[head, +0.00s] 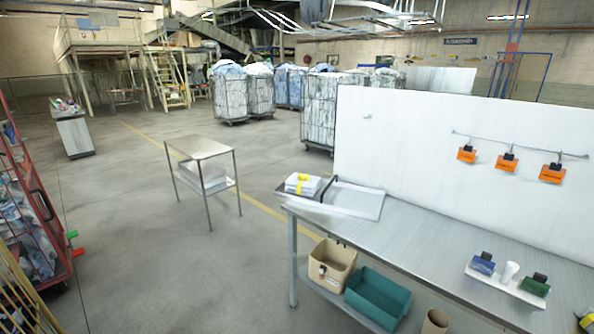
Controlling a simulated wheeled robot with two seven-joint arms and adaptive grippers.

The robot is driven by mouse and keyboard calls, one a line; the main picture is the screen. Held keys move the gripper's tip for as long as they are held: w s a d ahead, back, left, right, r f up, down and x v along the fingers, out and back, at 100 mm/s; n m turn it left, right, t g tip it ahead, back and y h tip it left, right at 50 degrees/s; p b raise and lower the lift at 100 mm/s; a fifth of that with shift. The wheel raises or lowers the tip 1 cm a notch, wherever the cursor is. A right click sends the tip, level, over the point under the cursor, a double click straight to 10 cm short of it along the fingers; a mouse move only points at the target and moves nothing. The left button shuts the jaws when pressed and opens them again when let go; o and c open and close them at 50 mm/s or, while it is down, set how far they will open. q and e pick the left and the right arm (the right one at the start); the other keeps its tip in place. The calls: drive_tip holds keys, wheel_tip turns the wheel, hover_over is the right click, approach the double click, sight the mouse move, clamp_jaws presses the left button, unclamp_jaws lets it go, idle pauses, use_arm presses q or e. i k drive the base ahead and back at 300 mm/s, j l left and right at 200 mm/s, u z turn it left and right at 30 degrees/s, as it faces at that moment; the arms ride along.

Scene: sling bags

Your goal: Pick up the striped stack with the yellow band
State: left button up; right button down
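The stack with the yellow band (303,188) is a small pile of white, faintly striped folded cloth. A yellow band crosses its top. It lies at the left end of a shallow tray (358,201) on the left corner of the long metal workbench (420,235). The stripes are too small to see clearly. Neither of my grippers shows in the head view.
A small steel table (199,147) stands left of the workbench with open floor around it. A beige bin (333,262) and teal bin (378,297) sit on the shelf below. A white panel (450,140) rises behind the workbench. A red cart (35,215) stands far left.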

sight(303, 184)
drive_tip(key=i+u, duration=0.3)
drive_tip(key=i, duration=0.2)
drive_tip(key=i+u, duration=0.3)
drive_tip(key=i, duration=0.2)
drive_tip(key=i+l+u, duration=0.1)
drive_tip(key=i+u, duration=0.2)
drive_tip(key=i, duration=0.55)
drive_tip(key=i+j+z, duration=0.1)
drive_tip(key=i+z, duration=0.3)
drive_tip(key=i, duration=0.15)
drive_tip(key=i+z, duration=0.3)
drive_tip(key=z, duration=0.2)
drive_tip(key=i+z, duration=0.3)
drive_tip(key=z, duration=0.2)
drive_tip(key=i+j+z, duration=0.25)
drive_tip(key=z, duration=0.25)
